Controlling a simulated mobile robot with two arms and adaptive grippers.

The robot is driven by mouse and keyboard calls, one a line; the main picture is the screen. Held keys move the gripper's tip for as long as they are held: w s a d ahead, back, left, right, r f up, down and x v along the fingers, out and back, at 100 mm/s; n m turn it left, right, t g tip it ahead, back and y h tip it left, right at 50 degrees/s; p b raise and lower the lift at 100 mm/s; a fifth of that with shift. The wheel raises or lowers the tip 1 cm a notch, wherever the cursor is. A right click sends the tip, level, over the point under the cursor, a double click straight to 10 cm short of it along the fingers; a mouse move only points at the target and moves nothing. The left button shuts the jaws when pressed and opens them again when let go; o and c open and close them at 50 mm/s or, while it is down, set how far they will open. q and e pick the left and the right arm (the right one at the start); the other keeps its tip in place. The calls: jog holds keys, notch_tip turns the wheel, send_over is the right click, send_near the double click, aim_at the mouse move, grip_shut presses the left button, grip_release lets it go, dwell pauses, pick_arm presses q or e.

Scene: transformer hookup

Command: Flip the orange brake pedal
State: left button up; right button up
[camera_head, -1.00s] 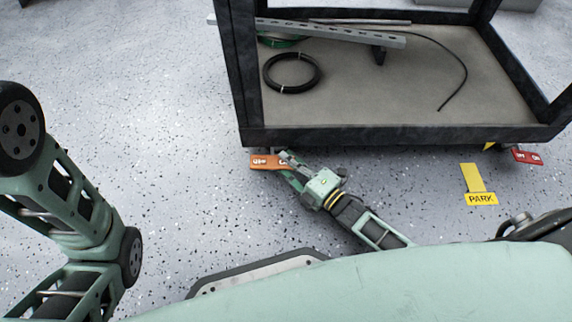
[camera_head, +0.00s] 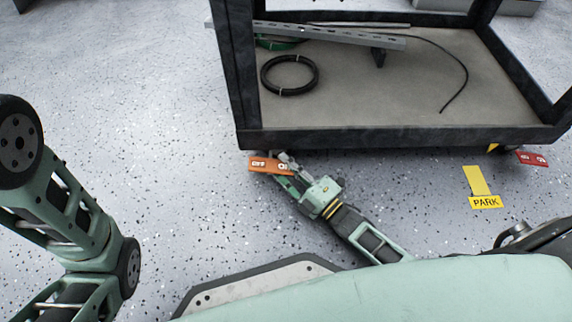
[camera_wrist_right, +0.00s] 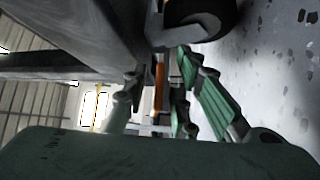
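The orange brake pedal (camera_head: 268,166) is a flat plate with white markings, low at the near left corner of the black cart. My right gripper (camera_head: 287,164) is at the pedal's right end, below the cart's edge. In the right wrist view the pedal (camera_wrist_right: 159,80) shows edge-on as a thin orange strip between the spread fingers of my right gripper (camera_wrist_right: 157,85). The fingers look open; contact with the pedal cannot be told. My left arm is at the left of the head view, but its gripper is out of view.
The cart's dark frame (camera_head: 370,138) stands just above and behind the pedal. Its deck carries a black cable coil (camera_head: 289,90) and a grey slotted rail (camera_head: 345,36). A red pedal (camera_head: 532,158) is at the right corner, near a yellow PARK sign (camera_head: 485,202). Speckled floor is clear at left.

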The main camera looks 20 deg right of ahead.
jog(key=v, duration=0.7)
jog(key=shift+s+d, duration=0.15)
jog(key=shift+s, duration=0.05)
dwell(0.4)
